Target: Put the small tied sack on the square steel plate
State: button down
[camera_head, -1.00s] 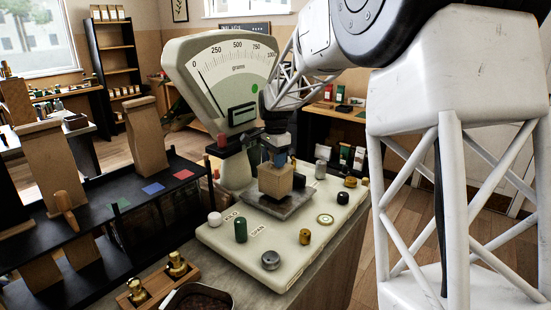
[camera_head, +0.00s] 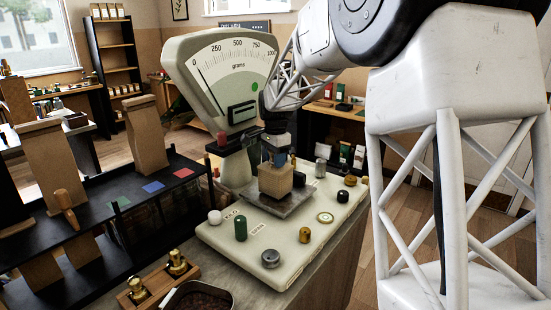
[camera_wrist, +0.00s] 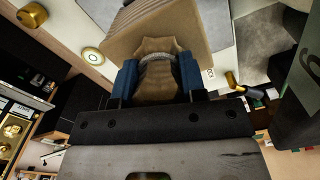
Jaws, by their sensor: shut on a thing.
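The small tied sack (camera_head: 275,182) is brown, with a pinched neck. My gripper (camera_head: 279,157) is above it and shut on its neck. In the wrist view the blue fingers of my gripper (camera_wrist: 157,80) press the neck from both sides, just below a pale tie, and the sack's wider body (camera_wrist: 158,25) spreads out beyond. The square steel plate (camera_head: 283,208) of the scale is directly under the sack. The sack looks upright over the plate's middle. I cannot tell whether its base touches the plate or hangs just above it.
The cream scale (camera_head: 222,75) with its dial stands behind the plate. Its base carries a green knob (camera_head: 240,228), a grey knob (camera_head: 270,258) and brass knobs. A black shelf (camera_head: 100,225) with paper bags is at left. Brass weights (camera_head: 177,264) stand in front.

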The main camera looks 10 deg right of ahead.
jog(key=shift+f, duration=0.1)
dwell(0.3)
jog(key=c, duration=0.6)
grip_release()
jog(key=shift+f, duration=0.1)
jog(key=shift+f, duration=0.1)
jog(key=shift+r, duration=3.9)
